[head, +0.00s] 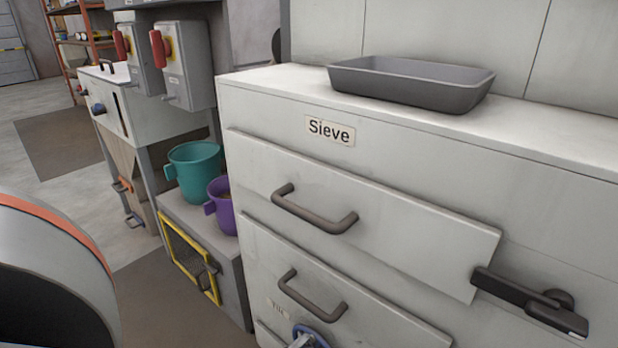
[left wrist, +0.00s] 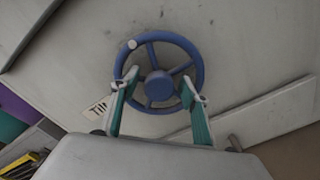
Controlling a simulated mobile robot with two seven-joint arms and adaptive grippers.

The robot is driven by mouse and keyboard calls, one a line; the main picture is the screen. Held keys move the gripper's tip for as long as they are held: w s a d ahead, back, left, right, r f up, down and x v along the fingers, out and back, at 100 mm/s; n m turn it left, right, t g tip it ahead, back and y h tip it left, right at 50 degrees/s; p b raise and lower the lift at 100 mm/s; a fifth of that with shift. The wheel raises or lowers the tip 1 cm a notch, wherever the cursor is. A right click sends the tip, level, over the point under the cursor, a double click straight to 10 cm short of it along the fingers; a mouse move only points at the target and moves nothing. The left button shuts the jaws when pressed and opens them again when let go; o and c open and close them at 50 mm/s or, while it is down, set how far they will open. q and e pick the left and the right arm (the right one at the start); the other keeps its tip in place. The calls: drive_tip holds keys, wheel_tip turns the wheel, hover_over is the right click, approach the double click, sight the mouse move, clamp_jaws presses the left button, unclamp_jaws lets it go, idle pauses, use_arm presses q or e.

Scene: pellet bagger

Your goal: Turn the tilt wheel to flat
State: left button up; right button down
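The blue tilt wheel (left wrist: 158,84) is in the middle of the left wrist view, on a pale panel. It has a round hub, several spokes and a pale knob (left wrist: 132,44) on its upper left rim. A "Tilt" label (left wrist: 96,109) is beside it. My left gripper (left wrist: 160,84) is open, its two fingers apart on either side of the hub in the picture, overlapping the lower wheel. I cannot tell whether they touch it. In the head view only a piece of the wheel (head: 312,330) shows at the bottom edge. My right gripper is not in view.
The "Sieve" cabinet (head: 255,100) has drawer handles (head: 315,212) and a dark latch handle (head: 530,300) sticking out. A grey tray (head: 410,85) is on top. A teal bucket (head: 193,170) and a purple bucket (head: 222,205) stand left on a low shelf.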

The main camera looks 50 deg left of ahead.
use_arm(q)
drive_tip(key=v, duration=0.7)
drive_tip(key=shift+s, duration=0.25)
idle(0.6)
